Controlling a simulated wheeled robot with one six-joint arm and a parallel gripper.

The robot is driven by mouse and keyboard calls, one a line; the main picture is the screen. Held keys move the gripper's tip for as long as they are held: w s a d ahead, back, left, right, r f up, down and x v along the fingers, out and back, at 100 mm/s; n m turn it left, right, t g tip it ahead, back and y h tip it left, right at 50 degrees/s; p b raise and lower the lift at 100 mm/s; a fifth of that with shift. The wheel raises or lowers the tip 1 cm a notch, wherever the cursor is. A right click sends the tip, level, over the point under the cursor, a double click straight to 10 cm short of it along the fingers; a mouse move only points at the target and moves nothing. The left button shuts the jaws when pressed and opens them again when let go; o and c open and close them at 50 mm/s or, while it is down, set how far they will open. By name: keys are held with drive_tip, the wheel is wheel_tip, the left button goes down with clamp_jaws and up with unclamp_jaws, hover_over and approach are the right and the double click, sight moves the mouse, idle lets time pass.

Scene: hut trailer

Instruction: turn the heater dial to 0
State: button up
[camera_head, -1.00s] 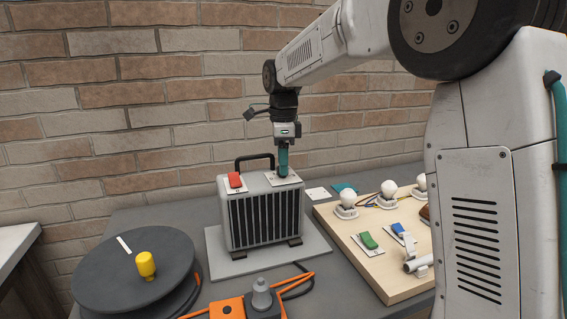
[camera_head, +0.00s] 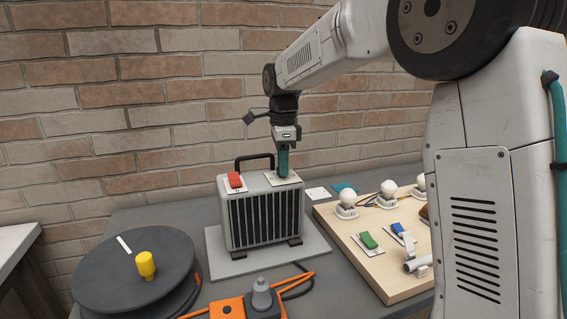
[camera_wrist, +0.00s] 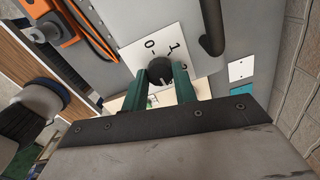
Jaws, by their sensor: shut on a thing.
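The heater (camera_head: 262,219) is a grey box with a black grille and a black carry handle, standing on a grey board. Its dial is a dark round knob (camera_wrist: 160,68) on a white plate (camera_wrist: 133,55) on the heater's top. The wrist view shows 0 and 1 printed on the plate; another mark at the right is partly hidden. A pale line shows on the knob's near side, but I cannot tell its exact setting. My gripper (camera_head: 283,172) points down over the plate. Its green fingers (camera_wrist: 161,76) are shut on the knob, one on each side.
A red switch (camera_head: 234,180) is beside the dial on the heater's top. A wooden board (camera_head: 385,270) with bulbs and switches stands at the right. A cable reel (camera_head: 115,285) is at the left, and an orange box (camera_head: 228,309) is in front.

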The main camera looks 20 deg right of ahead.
drive_tip(key=n, duration=0.8)
drive_tip(key=shift+n, duration=0.3)
drive_tip(key=n, duration=0.4)
drive_tip(key=shift+w+n, duration=0.1)
drive_tip(key=shift+n, duration=0.2)
drive_tip(key=n, duration=1.3)
drive_tip(key=shift+a+n, duration=0.1)
drive_tip(key=shift+n, duration=0.2)
drive_tip(key=n, duration=0.4)
drive_tip(key=shift+n, duration=2.1)
